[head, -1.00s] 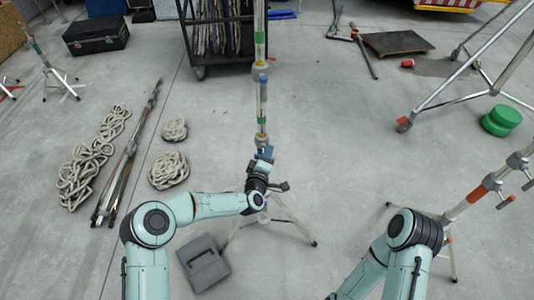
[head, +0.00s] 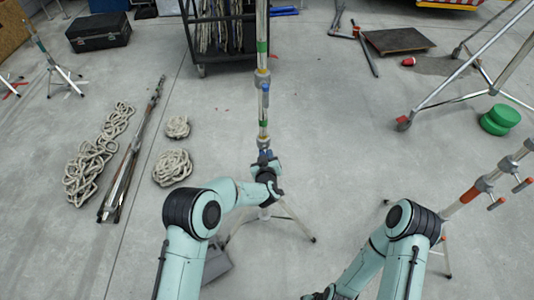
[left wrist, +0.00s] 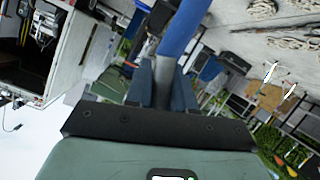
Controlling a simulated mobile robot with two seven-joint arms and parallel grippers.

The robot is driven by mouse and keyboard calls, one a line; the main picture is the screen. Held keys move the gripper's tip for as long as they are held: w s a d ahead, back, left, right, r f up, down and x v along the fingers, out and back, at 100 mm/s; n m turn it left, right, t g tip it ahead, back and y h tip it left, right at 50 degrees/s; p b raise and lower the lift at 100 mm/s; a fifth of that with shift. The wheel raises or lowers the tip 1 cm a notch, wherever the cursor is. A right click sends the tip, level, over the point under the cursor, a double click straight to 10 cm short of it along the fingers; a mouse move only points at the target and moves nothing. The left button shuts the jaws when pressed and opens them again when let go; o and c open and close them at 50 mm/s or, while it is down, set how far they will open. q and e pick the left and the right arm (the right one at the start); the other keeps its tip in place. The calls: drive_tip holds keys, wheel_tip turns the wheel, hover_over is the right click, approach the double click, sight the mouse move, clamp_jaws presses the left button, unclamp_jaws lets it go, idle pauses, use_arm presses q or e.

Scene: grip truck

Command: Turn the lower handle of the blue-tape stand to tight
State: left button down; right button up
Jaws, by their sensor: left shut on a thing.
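A blue upper handle (head: 265,95) hangs beside the pole. My left gripper (head: 264,158) is at the pole's lower joint and hides most of the lower handle. In the left wrist view, my left fingers (left wrist: 163,85) are shut on the lower handle (left wrist: 183,28), which shows a blue end and a grey stem.
A stand with orange tape (head: 470,195) and red-ended handles is at the right. A grey case (head: 215,268) lies partly behind my left arm. Rope coils (head: 172,167) and folded poles (head: 130,160) lie at left.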

use_arm(q)
drive_tip(key=shift+r+m+y+p, duration=0.1)
drive_tip(key=shift+m+y+p, duration=0.4)
drive_tip(key=shift+m+p, duration=0.15)
drive_tip(key=shift+a, duration=0.1)
drive_tip(key=c, duration=1.1)
unclamp_jaws()
drive_tip(key=shift+o, duration=0.2)
drive_tip(key=shift+s, duration=0.15)
drive_tip(key=b+v, duration=0.1)
drive_tip(key=v, duration=1.2)
drive_tip(key=shift+r, duration=0.15)
